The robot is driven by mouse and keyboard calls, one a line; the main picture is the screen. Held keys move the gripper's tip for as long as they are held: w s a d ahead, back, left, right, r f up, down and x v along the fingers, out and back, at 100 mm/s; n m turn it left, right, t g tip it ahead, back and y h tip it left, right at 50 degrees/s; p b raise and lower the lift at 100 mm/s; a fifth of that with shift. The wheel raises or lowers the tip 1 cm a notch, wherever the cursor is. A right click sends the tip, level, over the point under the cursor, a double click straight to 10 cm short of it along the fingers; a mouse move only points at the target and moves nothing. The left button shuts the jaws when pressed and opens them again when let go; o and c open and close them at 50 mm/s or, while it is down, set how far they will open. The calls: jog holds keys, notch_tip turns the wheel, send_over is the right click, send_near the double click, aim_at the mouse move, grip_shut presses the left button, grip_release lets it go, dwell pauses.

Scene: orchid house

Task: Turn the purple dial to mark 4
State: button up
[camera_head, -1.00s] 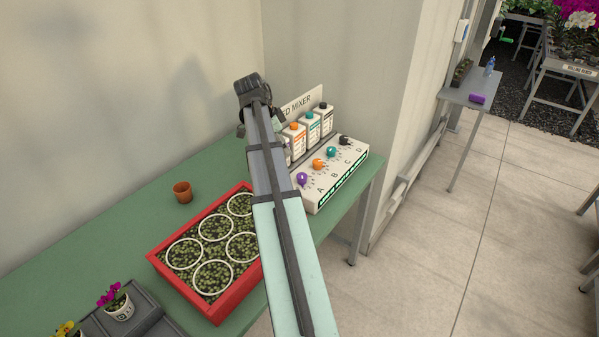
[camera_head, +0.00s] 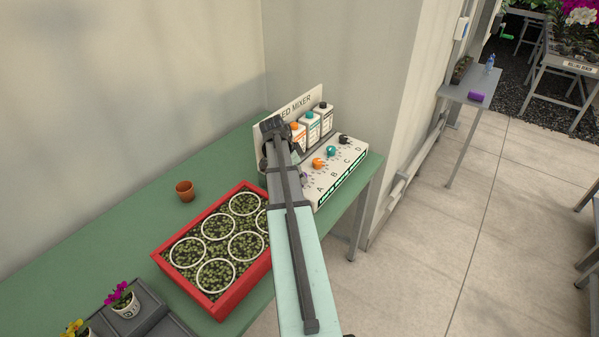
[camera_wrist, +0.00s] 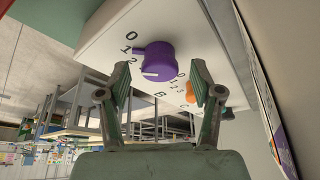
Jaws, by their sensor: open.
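The purple dial (camera_wrist: 157,58) is on the white face of the mixer box (camera_wrist: 105,38), between and beyond the fingers of my gripper (camera_wrist: 163,84). The fingers are spread open and hold nothing; they appear apart from the dial. Marks 0, 1 and 2 show along the dial's left side in the wrist view. A small purple nub sticks out near mark 1 and a white line shows on the knob's near end. I cannot read the setting surely. Mark 4 is not readable. In the head view only a sliver of the purple dial (camera_head: 304,175) shows beside my arm.
The orange dial (camera_head: 318,163), teal dial (camera_head: 331,151) and black dial (camera_head: 345,140) sit along the same box. Bottles (camera_head: 313,128) stand behind them. A red tray of seedlings (camera_head: 222,306) and a terracotta pot (camera_head: 185,191) are on the green bench (camera_head: 130,225).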

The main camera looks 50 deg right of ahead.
jog(key=shift+f, duration=0.1)
jog(key=c, duration=1.1)
jog(key=shift+s+n, duration=0.1)
jog(key=shift+n, duration=0.2)
jog(key=n, duration=0.1)
jog(key=n+t+b, duration=0.1)
jog(key=shift+s+a+f+n+b, duration=0.1)
jog(key=shift+s+a+n+b, duration=0.05)
jog(key=shift+n+b, duration=0.15)
jog(key=n, duration=0.1)
jog(key=n+t, duration=0.1)
jog(key=n, duration=0.1)
jog(key=n+t+b, duration=0.1)
jog(key=n, duration=0.1)
jog(key=shift+s+h, duration=0.25)
jog(key=shift+h, duration=0.05)
jog(key=n+t, duration=0.1)
jog(key=n, duration=0.2)
jog(key=n+t, duration=0.1)
jog(key=n, duration=0.2)
jog(key=shift+s+y, duration=0.15)
jog(key=shift+y, duration=0.25)
jog(key=n, duration=0.1)
jog(key=n+t+y, duration=0.1)
jog(key=n, duration=0.2)
jog(key=shift+s+d+n, duration=0.1)
jog(key=shift+d+n, duration=0.2)
jog(key=shift+n, duration=0.1)
jog(key=shift+y, duration=0.3)
